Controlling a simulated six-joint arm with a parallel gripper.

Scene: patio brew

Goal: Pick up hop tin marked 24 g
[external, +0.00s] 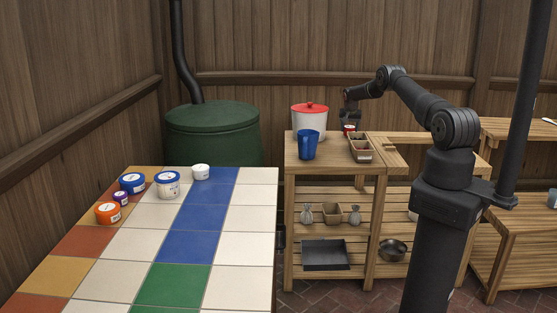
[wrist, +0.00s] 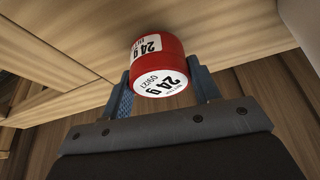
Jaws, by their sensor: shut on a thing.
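The hop tin marked 24 g (wrist: 158,68) is a small red cylinder with a white label reading "24 g" on its end and side, seen in the wrist view. My gripper (wrist: 160,84) is shut on it, with one blue-grey finger on each side. In the external view the red tin (external: 349,129) shows small under my gripper (external: 350,122), above the back right of the wooden bench. I cannot tell whether the tin touches the bench top.
On the bench (external: 325,163) stand a blue jug (external: 308,145), a white pot with a red lid (external: 310,121) and a divided wooden box (external: 361,150) close to my gripper. A tiled table (external: 250,246) at left holds several tins. Bare wood lies between jug and box.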

